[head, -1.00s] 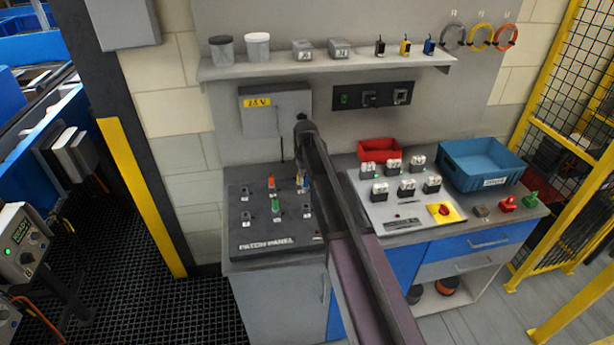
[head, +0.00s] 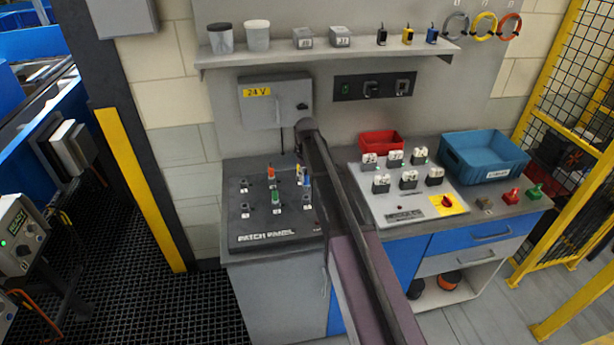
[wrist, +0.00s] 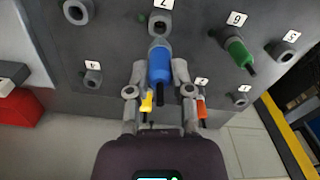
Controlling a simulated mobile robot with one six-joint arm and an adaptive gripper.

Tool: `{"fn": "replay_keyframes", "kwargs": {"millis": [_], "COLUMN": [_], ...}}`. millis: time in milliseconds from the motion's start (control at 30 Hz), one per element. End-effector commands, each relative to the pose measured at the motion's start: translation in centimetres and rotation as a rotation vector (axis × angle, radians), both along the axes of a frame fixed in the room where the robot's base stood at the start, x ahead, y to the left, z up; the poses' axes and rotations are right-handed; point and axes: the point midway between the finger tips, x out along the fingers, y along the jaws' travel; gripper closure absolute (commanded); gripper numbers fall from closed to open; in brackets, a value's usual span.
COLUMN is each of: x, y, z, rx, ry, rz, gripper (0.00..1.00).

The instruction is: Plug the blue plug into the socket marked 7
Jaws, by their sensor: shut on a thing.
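The blue plug (wrist: 158,66) is between the fingers of my gripper (wrist: 158,84), which is shut on it. In the wrist view its thick end points toward a socket (wrist: 160,23) at the top, whose label reads like an inverted 7 and is cut by the frame edge. The plug's end is close to that socket; I cannot tell whether it touches or is in it. In the head view the blue plug (head: 308,181) shows at the panel's right side, beside my arm, which hides the gripper. The patch panel (head: 240,228) lies on the bench.
A green plug (wrist: 238,52) stands on the panel nearby. Yellow (wrist: 146,102) and orange (wrist: 201,108) plugs are close to my fingers, behind them. Other sockets, such as one at the upper left (wrist: 78,11), are empty. A switch console (head: 405,205) and blue bin (head: 484,160) stand to the right.

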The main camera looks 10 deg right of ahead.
Motion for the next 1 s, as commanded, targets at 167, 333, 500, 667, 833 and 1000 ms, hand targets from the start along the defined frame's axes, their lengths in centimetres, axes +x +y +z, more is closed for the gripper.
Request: {"fn": "replay_keyframes", "kwargs": {"millis": [167, 333, 500, 667, 833, 1000], "x": [0.0, 0.0, 0.0, 0.0, 0.0, 0.0], "y": [0.0, -0.1, -0.1, -0.1, -0.1, -0.1], "z": [-1.5, -2.2, -2.5, -2.5, -2.5, -2.5], "rx": [0.000, 0.000, 0.000, 0.000, 0.000, 0.000], "ry": [0.000, 0.000, 0.000, 0.000, 0.000, 0.000], "rz": [0.000, -0.001, -0.001, -0.001, -0.002, -0.002], "gripper": [1.00, 1.00, 1.00, 1.00, 1.00, 1.00]}}
